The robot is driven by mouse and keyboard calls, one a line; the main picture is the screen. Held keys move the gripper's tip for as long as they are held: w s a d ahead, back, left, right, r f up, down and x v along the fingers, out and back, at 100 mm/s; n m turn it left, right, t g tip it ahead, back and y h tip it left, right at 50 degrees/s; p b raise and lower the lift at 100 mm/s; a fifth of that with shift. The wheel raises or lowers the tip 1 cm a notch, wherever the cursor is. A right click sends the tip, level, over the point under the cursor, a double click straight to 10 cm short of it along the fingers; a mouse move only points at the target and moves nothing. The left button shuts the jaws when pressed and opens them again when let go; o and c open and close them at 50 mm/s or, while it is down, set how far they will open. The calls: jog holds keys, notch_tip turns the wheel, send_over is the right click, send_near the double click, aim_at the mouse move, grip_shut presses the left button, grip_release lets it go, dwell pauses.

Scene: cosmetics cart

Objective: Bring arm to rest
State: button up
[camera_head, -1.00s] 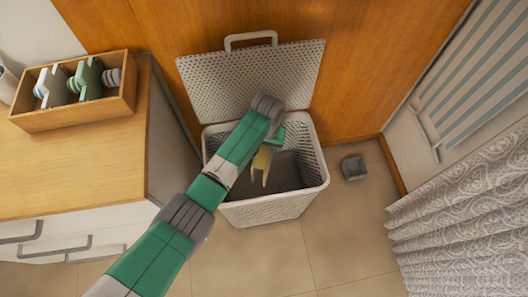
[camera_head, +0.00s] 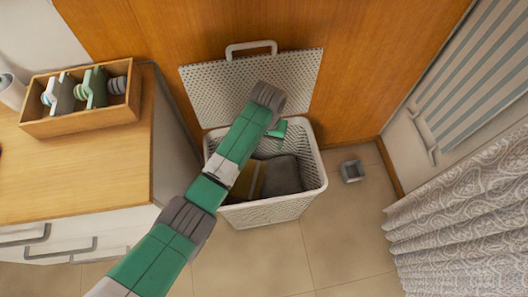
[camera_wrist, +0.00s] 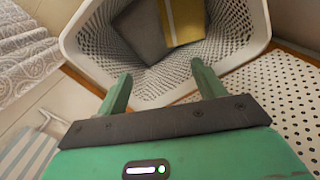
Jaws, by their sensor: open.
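My gripper (camera_wrist: 161,78) is open and empty in the wrist view, its two green fingers spread near the rim of the white hamper (camera_wrist: 250,75). In the head view my arm reaches over the hamper (camera_head: 262,212), and only a green bit of the gripper (camera_head: 279,130) shows behind the wrist. A yellow cloth with a pale stripe (camera_wrist: 181,20) lies inside the hamper, apart from the fingers. It also shows in the head view (camera_head: 249,180), partly hidden by my arm. A dark grey cloth (camera_wrist: 141,30) lies beside it.
The perforated hamper lid (camera_head: 232,80) stands open against the wooden panel. A cabinet (camera_head: 90,180) with a wooden box (camera_head: 75,122) of several items is at left. A small grey bin (camera_head: 352,171) stands on the floor at right, near a patterned curtain (camera_head: 455,220).

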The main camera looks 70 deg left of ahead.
jog(key=shift+r, duration=0.3)
dwell(0.5)
